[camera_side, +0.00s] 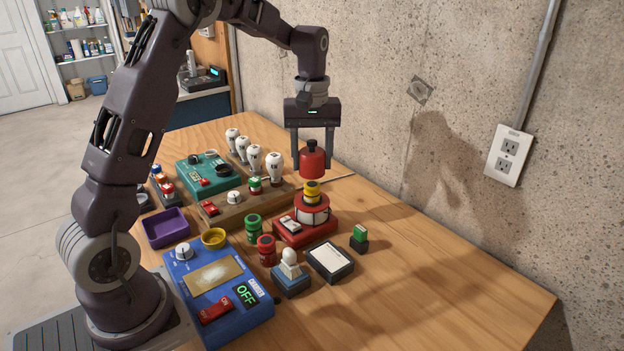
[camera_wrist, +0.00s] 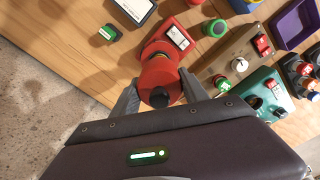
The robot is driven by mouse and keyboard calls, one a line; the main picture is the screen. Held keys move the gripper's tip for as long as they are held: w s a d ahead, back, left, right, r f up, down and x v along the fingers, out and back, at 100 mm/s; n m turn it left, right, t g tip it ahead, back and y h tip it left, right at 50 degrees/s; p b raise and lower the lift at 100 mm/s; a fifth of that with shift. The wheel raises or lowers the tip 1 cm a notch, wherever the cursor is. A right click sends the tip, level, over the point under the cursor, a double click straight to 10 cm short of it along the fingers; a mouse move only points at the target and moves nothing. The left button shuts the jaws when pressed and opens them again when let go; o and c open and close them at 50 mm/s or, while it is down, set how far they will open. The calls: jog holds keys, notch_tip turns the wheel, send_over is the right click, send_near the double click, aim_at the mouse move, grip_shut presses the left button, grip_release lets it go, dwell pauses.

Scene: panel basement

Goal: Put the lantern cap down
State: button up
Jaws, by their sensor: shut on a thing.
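The lantern cap (camera_side: 312,162) is red with a black knob on top. My gripper (camera_side: 312,168) is shut on it and holds it upright in the air. In the side view the cap is above the red lantern base (camera_side: 305,228), apart from it. A yellow-topped piece (camera_side: 312,192) stands up from the base, below the cap. In the wrist view the cap (camera_wrist: 159,82) sits between my two fingers and hides much of the lantern behind it. A switch with a white label (camera_wrist: 178,37) shows on the lantern base there.
Around the lantern stand a black-framed white pad (camera_side: 330,261), a small green-topped block (camera_side: 359,236), red (camera_side: 266,250) and green (camera_side: 253,228) cylinders, and a wooden board (camera_side: 225,206) with several white bulbs behind. A blue charger box (camera_side: 215,285) is nearer. The table's right front is clear.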

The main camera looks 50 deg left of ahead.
notch_tip(320, 180, up, 2)
jog(key=shift+r, duration=0.25)
jog(key=shift+d, duration=0.3)
jog(key=s+d+f, duration=0.4)
jog(key=s+d, duration=0.1)
jog(key=d, duration=0.7)
send_over(315, 307)
notch_tip(315, 307, down, 6)
notch_tip(315, 307, down, 8)
jog(key=shift+r, duration=0.15)
